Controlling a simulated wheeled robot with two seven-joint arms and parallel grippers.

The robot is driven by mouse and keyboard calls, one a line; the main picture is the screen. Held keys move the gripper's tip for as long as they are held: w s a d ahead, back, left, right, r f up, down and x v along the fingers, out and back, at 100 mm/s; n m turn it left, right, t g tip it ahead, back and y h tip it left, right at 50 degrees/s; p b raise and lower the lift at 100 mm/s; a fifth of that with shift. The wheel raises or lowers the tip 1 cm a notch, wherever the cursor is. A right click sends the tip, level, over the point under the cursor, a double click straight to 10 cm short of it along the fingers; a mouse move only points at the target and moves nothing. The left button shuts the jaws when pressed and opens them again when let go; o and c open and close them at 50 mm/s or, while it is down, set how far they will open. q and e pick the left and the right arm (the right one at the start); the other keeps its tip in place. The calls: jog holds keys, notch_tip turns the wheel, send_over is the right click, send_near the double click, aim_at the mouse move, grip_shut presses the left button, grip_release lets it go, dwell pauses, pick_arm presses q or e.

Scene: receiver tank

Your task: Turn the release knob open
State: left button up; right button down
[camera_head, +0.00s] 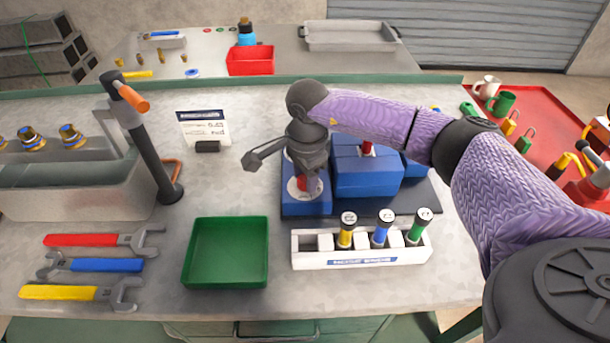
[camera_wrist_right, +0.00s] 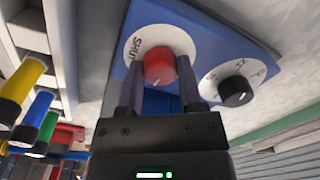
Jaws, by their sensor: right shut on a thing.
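A red knob (camera_wrist_right: 159,65) sits on a round white dial (camera_wrist_right: 181,42) on a sloped blue panel (camera_wrist_right: 215,35). The word "SHUT" is printed at the dial's left in the right wrist view. My right gripper (camera_wrist_right: 162,78) is shut on the red knob, one finger on each side. A short white mark shows on the knob's lower part. In the head view the red knob (camera_head: 312,185) is mostly covered by my right gripper (camera_head: 307,178). A black knob (camera_wrist_right: 236,91) with its own white dial sits beside it on the panel. My left gripper is not in view.
A white rack (camera_head: 362,262) with yellow, blue and green handled pieces stands in front of the blue unit (camera_head: 362,182). A green tray (camera_head: 226,278) and several wrenches (camera_head: 90,265) lie at left. A black post (camera_head: 158,160) rises near the metal trough.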

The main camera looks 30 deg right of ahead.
jog(key=shift+r, duration=0.1)
dwell(0.3)
jog(key=shift+c, duration=1.3)
grip_release()
notch_tip(320, 180, up, 10)
jog(key=p, duration=0.2)
jog(key=shift+s, duration=0.15)
